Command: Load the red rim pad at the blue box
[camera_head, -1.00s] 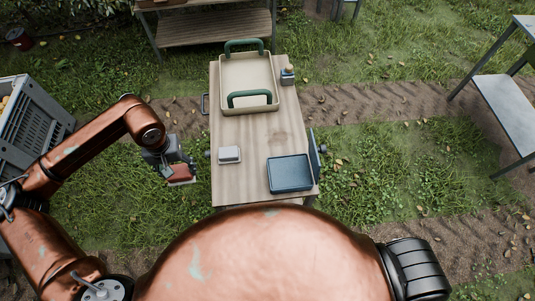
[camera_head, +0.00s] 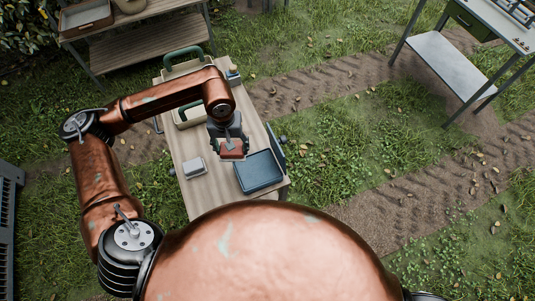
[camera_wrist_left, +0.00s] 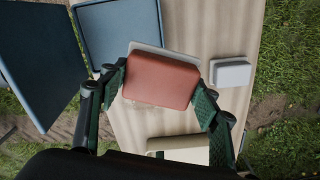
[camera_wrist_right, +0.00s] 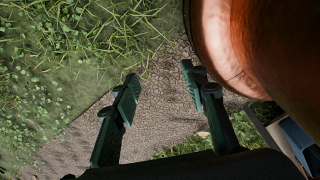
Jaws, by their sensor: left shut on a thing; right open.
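My left gripper (camera_head: 232,147) is shut on a red pad (camera_head: 232,151) and holds it above the wooden table, beside the left edge of the blue box (camera_head: 260,172). In the left wrist view the red pad (camera_wrist_left: 160,80) sits between both fingers, with a pale layer showing behind its edge. The blue box (camera_wrist_left: 122,30) is an open, shallow tray that looks empty in the visible part. My right gripper (camera_wrist_right: 158,82) is open and empty over soil and grass; it does not show in the head view.
A small whitish block (camera_head: 194,167) lies on the table (camera_head: 200,204) left of the blue box. A cream tray with green handles (camera_head: 184,62) stands farther back, partly hidden by my left arm. A dark blue panel (camera_wrist_left: 35,60) shows beside the table.

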